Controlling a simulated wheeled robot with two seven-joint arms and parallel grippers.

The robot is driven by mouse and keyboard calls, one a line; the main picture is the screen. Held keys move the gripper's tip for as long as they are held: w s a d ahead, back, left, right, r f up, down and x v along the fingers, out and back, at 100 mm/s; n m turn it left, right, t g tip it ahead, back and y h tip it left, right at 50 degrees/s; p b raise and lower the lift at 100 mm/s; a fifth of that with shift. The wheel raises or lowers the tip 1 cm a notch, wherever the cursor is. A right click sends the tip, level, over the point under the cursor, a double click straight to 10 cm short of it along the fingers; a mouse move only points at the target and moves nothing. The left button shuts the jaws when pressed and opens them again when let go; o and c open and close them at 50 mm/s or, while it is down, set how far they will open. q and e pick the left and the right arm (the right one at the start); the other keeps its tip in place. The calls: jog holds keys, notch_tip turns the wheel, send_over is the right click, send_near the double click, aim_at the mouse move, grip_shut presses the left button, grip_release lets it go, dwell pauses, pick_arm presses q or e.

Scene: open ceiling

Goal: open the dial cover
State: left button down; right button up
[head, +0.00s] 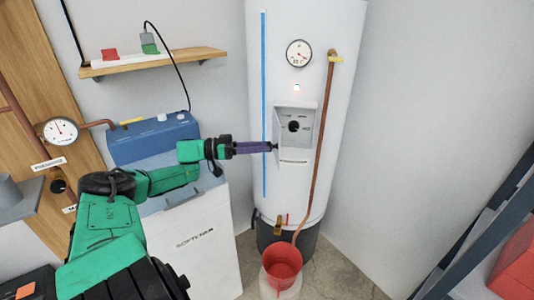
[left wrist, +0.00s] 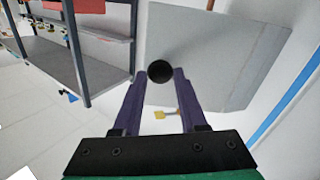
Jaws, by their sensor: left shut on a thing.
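The dial cover (head: 276,133) is a grey plate on the front of the white water heater. In the head view it shows nearly edge-on at the left of the grey dial housing, whose black round dial (head: 293,126) is exposed. In the left wrist view the cover (left wrist: 220,55) is a broad grey plate. My left gripper (head: 272,147), with purple fingers, reaches the cover from the left. In the wrist view its fingertips (left wrist: 160,74) are shut on a black round knob (left wrist: 160,71) at the cover. My right gripper is not in view.
The white tank (head: 300,190) carries a gauge (head: 299,53) above and a copper pipe (head: 324,130) on the right. A blue softener (head: 155,138) stands left under a wooden shelf (head: 155,61). A red bucket (head: 282,262) is below; a dark rack (head: 480,220) stands right.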

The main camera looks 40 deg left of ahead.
pick_arm(q)
jog(key=shift+s+a+f+m+g+h+b, duration=0.2)
jog(key=shift+a+f+m+g+h+b, duration=0.05)
jog(key=shift+m+g+h+b, duration=0.2)
jog(key=shift+c, duration=2.2)
grip_release()
jog(key=shift+w, duration=0.1)
jog(key=shift+r, duration=0.1)
notch_tip(320, 180, up, 20)
jog(key=p, duration=1.1)
